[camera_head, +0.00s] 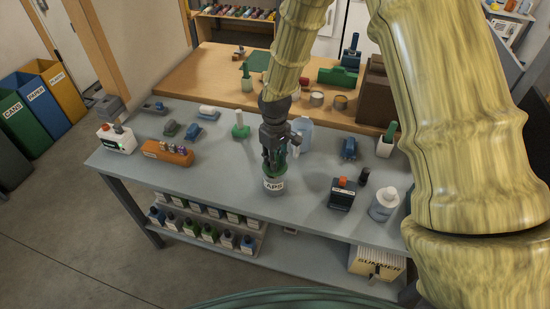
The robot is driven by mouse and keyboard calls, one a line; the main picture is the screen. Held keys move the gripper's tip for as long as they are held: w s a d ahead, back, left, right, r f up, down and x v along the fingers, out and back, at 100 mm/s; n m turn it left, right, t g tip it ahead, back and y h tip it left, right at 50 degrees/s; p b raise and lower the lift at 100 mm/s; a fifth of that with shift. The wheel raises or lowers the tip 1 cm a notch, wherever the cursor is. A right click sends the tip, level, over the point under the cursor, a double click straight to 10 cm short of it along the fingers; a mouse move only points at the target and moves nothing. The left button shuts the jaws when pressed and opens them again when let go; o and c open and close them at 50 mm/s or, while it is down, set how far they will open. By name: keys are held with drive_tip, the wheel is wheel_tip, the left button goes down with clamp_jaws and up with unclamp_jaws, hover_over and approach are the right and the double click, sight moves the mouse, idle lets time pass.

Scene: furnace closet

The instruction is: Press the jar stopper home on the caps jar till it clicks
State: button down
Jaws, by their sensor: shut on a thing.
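The caps jar (273,187) stands upright near the front edge of the grey bench, in the middle of the view. Its white label reads "APS", with the first letter hard to see. My dark gripper (274,160) points down right over the jar. Its fingers are shut on a green piece at the jar's top, which looks like the jar stopper (271,172). The fingers hide most of the stopper. I cannot tell how deep it sits in the neck.
An orange-brown holder (167,153) and a white device (117,139) stand to the left. A dark box with an orange knob (342,194) and a white canister (384,204) stand to the right. A clear bluish container (303,134) stands close behind my gripper.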

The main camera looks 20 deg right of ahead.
drive_tip(key=shift+f+b, duration=0.3)
drive_tip(key=shift+f, duration=0.4)
drive_tip(key=c, duration=1.2)
unclamp_jaws()
drive_tip(key=shift+o, duration=0.2)
drive_tip(key=shift+r, duration=0.1)
drive_tip(key=shift+r+p, duration=2.75)
drive_tip(key=shift+r, duration=1.15)
